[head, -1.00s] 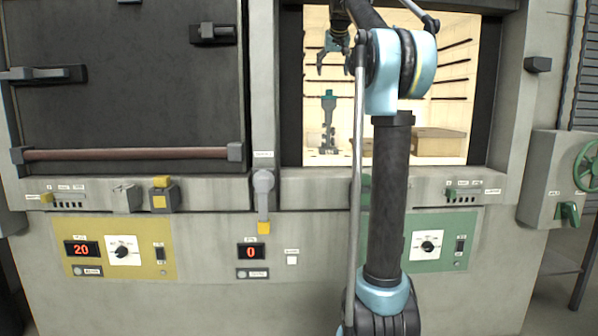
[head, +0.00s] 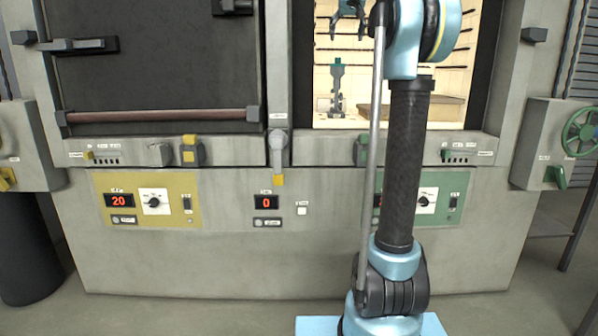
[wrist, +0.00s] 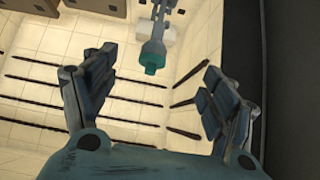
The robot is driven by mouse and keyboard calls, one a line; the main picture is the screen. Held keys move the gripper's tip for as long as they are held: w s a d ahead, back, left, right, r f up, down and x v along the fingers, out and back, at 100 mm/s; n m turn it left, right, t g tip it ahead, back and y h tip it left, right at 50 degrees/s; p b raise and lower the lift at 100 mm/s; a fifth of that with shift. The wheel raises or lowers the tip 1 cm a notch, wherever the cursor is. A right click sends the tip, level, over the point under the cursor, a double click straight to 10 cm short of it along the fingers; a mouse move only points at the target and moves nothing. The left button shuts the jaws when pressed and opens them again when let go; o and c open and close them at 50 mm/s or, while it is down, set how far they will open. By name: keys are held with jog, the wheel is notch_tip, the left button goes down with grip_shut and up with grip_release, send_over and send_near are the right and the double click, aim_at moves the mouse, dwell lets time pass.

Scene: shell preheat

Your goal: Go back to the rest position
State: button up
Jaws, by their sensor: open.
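My gripper (head: 348,20) shows at the top of the head view, in front of the open right chamber (head: 490,90). In the wrist view my gripper (wrist: 155,105) has its two fingers spread wide with nothing between them. A grey part with a teal top (head: 337,90) stands upright on the chamber floor, below my gripper in the head view. It also shows in the wrist view (wrist: 154,50), beyond the fingertips and apart from them.
The left chamber door (head: 160,70) is shut, with a brown bar handle (head: 165,115). The yellow panel display (head: 118,200) reads 20 and the middle display (head: 265,202) reads 0. A tan block (head: 425,113) lies in the right chamber. A green handwheel (head: 582,132) is at the right.

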jog(key=s+f+g, duration=0.2)
jog(key=s+f, duration=1.4)
jog(key=f, duration=0.4)
jog(key=s+f+g, duration=0.2)
jog(key=s+f, duration=1.4)
jog(key=f, duration=0.5)
jog(key=s+f+g, duration=0.2)
jog(key=s+f, duration=1.5)
jog(key=f, duration=0.4)
jog(key=shift+d+f+g, duration=0.2)
jog(key=shift+d+g, duration=0.2)
jog(key=shift+d, duration=0.05)
